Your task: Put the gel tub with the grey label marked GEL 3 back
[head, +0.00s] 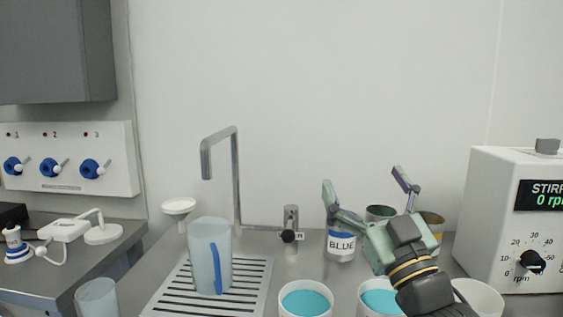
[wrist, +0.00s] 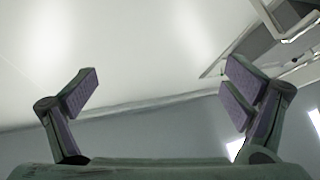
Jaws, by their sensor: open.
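My gripper (head: 364,182) is open and empty, raised with its fingers pointing up in front of the back wall. In the wrist view my gripper (wrist: 160,92) has its fingers wide apart with nothing between them. No label reading GEL 3 is readable in either view. Two white tubs with turquoise contents stand at the bottom edge of the head view, a left tub (head: 305,302) and a right tub (head: 380,300) partly behind my arm. Their fronts are cut off, so I cannot tell whether either is the GEL 3 tub.
A tin marked BLUE (head: 341,245) and other tins stand behind my gripper. A clear jug (head: 210,256) stands on the drain grid (head: 255,277) below a bent tap (head: 236,180). A stirrer box (head: 510,220) is at right. A white container (head: 480,296) stands beside my arm.

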